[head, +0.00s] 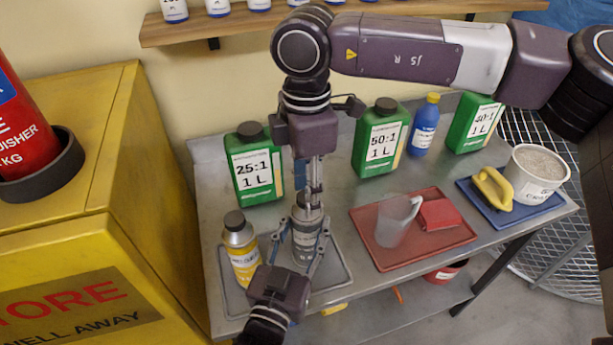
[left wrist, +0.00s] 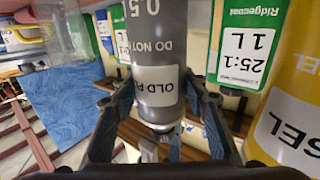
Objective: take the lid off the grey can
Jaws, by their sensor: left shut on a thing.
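The grey can (head: 304,240) stands upright in the grey tray at the front left of the table. Its body and label also show close up in the left wrist view (left wrist: 155,75). My left gripper (head: 307,246) has its fingers on both sides of the can body and is shut on it. My right gripper (head: 313,190) points down from above, at the can's dark lid (head: 307,201). Its fingers overlap the lid in the head view, and I cannot tell whether they grip it. The lid seems to be on the can.
A yellow can (head: 241,252) stands just left of the grey can. Green bottles (head: 257,170) and a blue bottle (head: 424,128) stand behind. A red tray (head: 430,235) holds a clear jug (head: 394,222) and red cloth. A yellow cabinet (head: 150,170) borders the table's left.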

